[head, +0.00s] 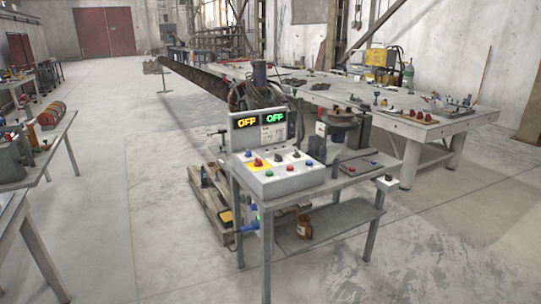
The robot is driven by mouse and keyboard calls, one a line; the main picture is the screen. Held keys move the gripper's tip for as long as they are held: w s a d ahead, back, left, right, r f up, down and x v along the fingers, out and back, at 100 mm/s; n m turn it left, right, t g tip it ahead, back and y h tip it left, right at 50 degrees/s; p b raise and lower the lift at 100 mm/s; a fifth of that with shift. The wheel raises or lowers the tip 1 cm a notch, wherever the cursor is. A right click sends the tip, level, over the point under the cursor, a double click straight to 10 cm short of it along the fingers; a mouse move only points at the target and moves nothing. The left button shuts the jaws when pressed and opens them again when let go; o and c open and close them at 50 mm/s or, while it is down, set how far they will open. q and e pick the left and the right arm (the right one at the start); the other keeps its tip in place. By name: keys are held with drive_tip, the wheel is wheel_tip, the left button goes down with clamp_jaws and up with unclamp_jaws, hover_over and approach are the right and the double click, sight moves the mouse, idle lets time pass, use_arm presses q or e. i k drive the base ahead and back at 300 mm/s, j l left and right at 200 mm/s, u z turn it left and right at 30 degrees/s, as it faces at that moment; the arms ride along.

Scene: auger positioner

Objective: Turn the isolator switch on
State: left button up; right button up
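A grey control box (283,181) stands on the near end of a metal table, with several coloured buttons and knobs on its sloped top. A red knob (258,162) sits on a yellow patch there. Behind it an upright panel (259,131) has two lit displays that both read OFF, one orange and one green. I cannot tell which control is the isolator switch; the knobs are too small to read. Neither of my grippers is in view.
The metal table (350,180) has a lower shelf with a brown bottle (303,227). A wooden pallet (211,205) lies on its left. A long workbench (440,128) with tools stands behind right. Other benches stand at the left edge. The floor (150,200) between is clear.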

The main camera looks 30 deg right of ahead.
sight(259, 163)
drive_tip(key=i+l+z, duration=0.1)
drive_tip(key=l, duration=0.3)
drive_tip(key=i+l+z, duration=0.1)
drive_tip(key=l, duration=0.3)
drive_tip(key=i+l+z, duration=0.1)
drive_tip(key=l, duration=0.3)
drive_tip(key=i+l, duration=0.25)
drive_tip(key=k+l+z, duration=0.05)
drive_tip(key=l, duration=0.05)
